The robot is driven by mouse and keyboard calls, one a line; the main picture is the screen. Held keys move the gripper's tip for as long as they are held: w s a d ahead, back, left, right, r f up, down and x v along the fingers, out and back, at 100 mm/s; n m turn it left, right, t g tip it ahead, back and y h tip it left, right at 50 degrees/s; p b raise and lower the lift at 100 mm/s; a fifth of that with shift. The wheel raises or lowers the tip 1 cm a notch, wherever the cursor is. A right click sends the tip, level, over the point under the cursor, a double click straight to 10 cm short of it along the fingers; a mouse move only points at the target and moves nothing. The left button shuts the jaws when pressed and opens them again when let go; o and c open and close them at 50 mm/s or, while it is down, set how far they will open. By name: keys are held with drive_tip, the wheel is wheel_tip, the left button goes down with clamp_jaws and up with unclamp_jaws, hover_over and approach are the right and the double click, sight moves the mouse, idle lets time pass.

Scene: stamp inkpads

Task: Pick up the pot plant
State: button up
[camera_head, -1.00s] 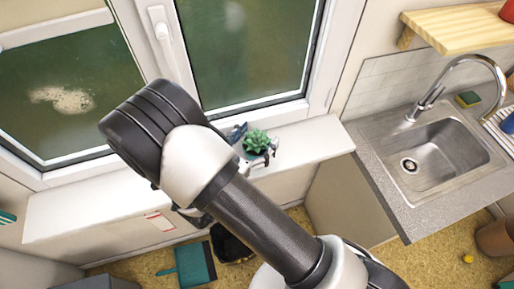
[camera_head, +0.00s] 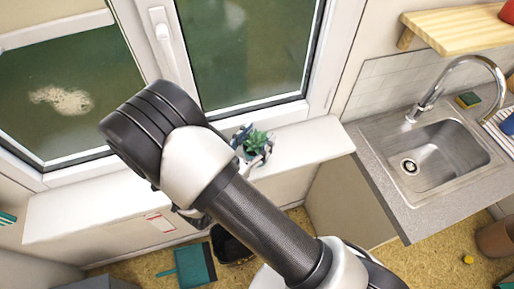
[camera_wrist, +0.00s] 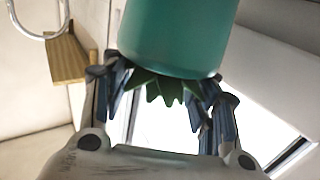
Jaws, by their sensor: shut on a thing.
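The pot plant (camera_head: 256,139) has spiky green leaves and shows at the windowsill, partly hidden by my arm. In the wrist view its smooth teal pot (camera_wrist: 172,38) fills the top middle, with the leaves pointing down in the picture. My gripper (camera_wrist: 164,86) has one finger on each side of the plant, near the pot's rim. It is shut on the pot plant. In the head view the fingers show beside the leaves. Whether the pot's base touches the sill is hidden.
The white windowsill (camera_head: 310,146) is clear to the right of the plant. The window frame (camera_head: 260,110) stands close behind. A sink (camera_head: 440,160) with a tap is at the right, below a wooden shelf (camera_head: 465,27). A teal dustpan (camera_head: 195,265) lies on the floor.

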clamp_jaws()
drive_tip(key=shift+r, duration=0.15)
